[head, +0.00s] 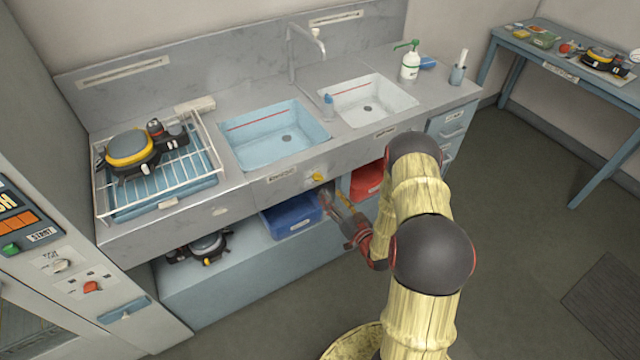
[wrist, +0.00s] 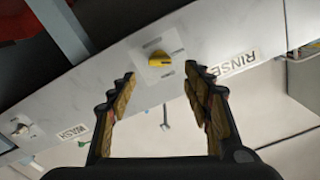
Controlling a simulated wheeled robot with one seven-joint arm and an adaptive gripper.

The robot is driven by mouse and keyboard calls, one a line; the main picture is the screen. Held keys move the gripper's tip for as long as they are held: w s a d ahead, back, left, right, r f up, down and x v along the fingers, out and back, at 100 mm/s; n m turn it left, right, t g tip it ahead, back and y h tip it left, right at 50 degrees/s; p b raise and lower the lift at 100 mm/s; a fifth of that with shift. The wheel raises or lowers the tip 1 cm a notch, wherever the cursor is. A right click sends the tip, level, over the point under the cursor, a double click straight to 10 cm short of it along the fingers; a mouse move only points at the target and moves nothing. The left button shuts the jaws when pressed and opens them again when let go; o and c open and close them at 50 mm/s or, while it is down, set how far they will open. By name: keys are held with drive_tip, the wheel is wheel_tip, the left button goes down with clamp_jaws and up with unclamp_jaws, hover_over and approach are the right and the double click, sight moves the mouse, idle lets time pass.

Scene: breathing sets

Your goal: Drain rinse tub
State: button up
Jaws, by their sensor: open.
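The blue left tub (head: 262,150) has a red line on its wall and a dark round drain; I cannot tell its water level. My gripper (head: 334,198) is open and empty, just below and in front of the knob. In the wrist view the open fingers (wrist: 160,76) frame the knob, apparently without touching it.
A white right tub (head: 375,110) is beside it. A WASH label (wrist: 73,130) and grey knob (wrist: 20,128) show in the wrist view. A blue bin (head: 292,213) and red bin (head: 367,180) are under the counter. A wire rack (head: 208,150) stands left.

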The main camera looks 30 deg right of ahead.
sight(320, 180)
drive_tip(key=shift+w+a+b, duration=0.1)
drive_tip(key=shift+w+b, duration=0.6)
drive_tip(key=shift+w, duration=3.15)
drive_tip(key=c, duration=0.3)
drive_tip(key=c, duration=0.8)
drive_tip(key=shift+c, duration=0.3)
drive_tip(key=n+b, duration=0.2)
drive_tip(key=shift+f+n, duration=0.1)
drive_tip(key=shift+n, duration=0.3)
drive_tip(key=shift+n+b, duration=0.75)
drive_tip(key=shift+n, duration=0.35)
drive_tip(key=o, duration=1.1)
drive_tip(key=shift+c, duration=0.2)
